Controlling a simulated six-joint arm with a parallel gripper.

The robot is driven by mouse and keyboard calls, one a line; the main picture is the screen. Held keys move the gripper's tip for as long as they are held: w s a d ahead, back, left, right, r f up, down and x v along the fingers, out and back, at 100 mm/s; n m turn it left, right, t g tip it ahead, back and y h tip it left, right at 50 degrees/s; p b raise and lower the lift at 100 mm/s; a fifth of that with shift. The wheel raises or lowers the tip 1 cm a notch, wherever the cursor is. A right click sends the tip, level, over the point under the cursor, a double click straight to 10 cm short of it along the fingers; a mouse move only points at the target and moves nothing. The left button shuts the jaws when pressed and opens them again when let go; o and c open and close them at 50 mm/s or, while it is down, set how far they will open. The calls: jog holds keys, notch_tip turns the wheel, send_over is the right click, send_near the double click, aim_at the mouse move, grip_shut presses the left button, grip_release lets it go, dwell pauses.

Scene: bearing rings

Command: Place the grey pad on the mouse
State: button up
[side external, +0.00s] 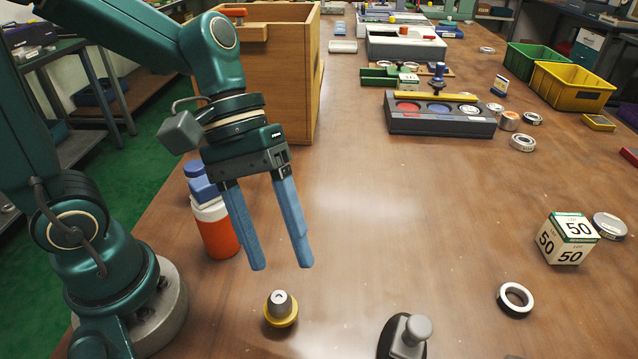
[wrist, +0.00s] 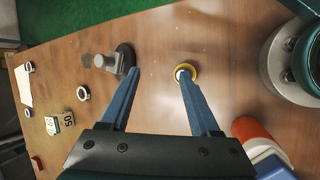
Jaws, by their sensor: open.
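I cannot pick out a mouse or a plainly named grey pad in either view. A grey knobbed piece on a dark round base (side external: 408,335) stands at the bottom edge of the side view, partly cut off; it also shows in the wrist view (wrist: 106,61). A small grey-topped piece with a yellow rim (side external: 281,310) stands on the table below my gripper (side external: 282,266). In the wrist view this yellow-rimmed piece (wrist: 185,73) appears by the right fingertip. My gripper is open and empty, its blue fingers pointing down above the table.
An orange-and-white jar with a blue top (side external: 214,228) stands just left of my gripper. A wooden box (side external: 270,80) is behind. A numbered cube (side external: 567,238) and a metal ring (side external: 515,299) lie to the right. The table's middle is clear.

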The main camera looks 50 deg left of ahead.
jog(key=a+r+m+t+y, duration=0.3)
jog(key=a+m+t+y, duration=0.3)
jog(key=a, duration=0.3)
jog(key=shift+s+a, duration=0.3)
jog(key=shift+a, duration=0.1)
dwell(0.6)
